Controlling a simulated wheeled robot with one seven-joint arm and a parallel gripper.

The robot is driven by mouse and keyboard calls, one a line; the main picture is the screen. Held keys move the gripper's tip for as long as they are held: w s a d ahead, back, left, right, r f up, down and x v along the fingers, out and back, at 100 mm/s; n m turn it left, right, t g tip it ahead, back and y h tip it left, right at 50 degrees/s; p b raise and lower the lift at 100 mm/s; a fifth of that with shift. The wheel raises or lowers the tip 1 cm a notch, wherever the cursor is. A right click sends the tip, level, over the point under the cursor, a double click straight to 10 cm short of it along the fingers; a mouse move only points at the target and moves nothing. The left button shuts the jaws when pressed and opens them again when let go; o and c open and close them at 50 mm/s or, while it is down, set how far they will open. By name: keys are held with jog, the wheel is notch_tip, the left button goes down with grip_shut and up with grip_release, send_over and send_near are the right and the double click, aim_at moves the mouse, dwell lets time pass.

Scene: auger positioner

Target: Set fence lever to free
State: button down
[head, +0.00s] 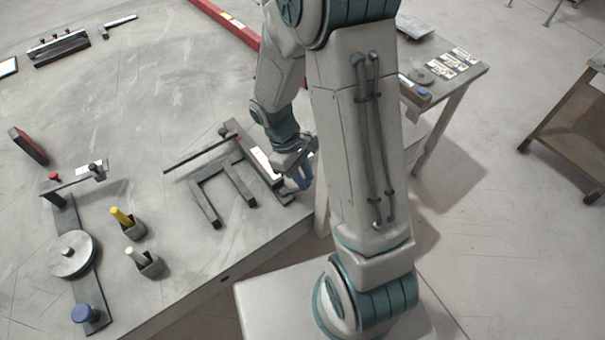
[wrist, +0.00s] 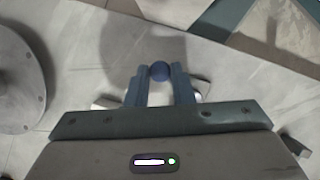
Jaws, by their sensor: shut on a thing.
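A dark fixture (head: 206,206) with U-shaped arms and a rail lies near the right edge of the grey table. A white label strip (head: 262,159) is on its rail. My gripper (head: 303,180) is low at the right end of this fixture, partly hidden by my arm in the head view. In the wrist view, my gripper's blue fingers close on a round dark blue knob (wrist: 160,71), which shows between the fingertips. I take the knob to be the fence lever's end; the rest of the lever and its position marks are hidden.
A disc positioner (head: 73,254) with a blue knob (head: 86,313) stands at the left. Yellow (head: 121,216) and white (head: 136,254) handles stand in dark holders between it and the fixture. A side table (head: 455,75) is at back right.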

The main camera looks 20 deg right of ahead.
jog(key=s+m, duration=0.1)
jog(key=m, duration=0.1)
jog(key=shift+s+m+g+y, duration=0.1)
jog(key=shift+m+g+y, duration=0.2)
jog(key=shift+y, duration=0.1)
jog(key=c, duration=1.3)
grip_release()
jog(key=shift+o, duration=0.2)
jog(key=v, duration=1.4)
jog(key=shift+c, duration=0.3)
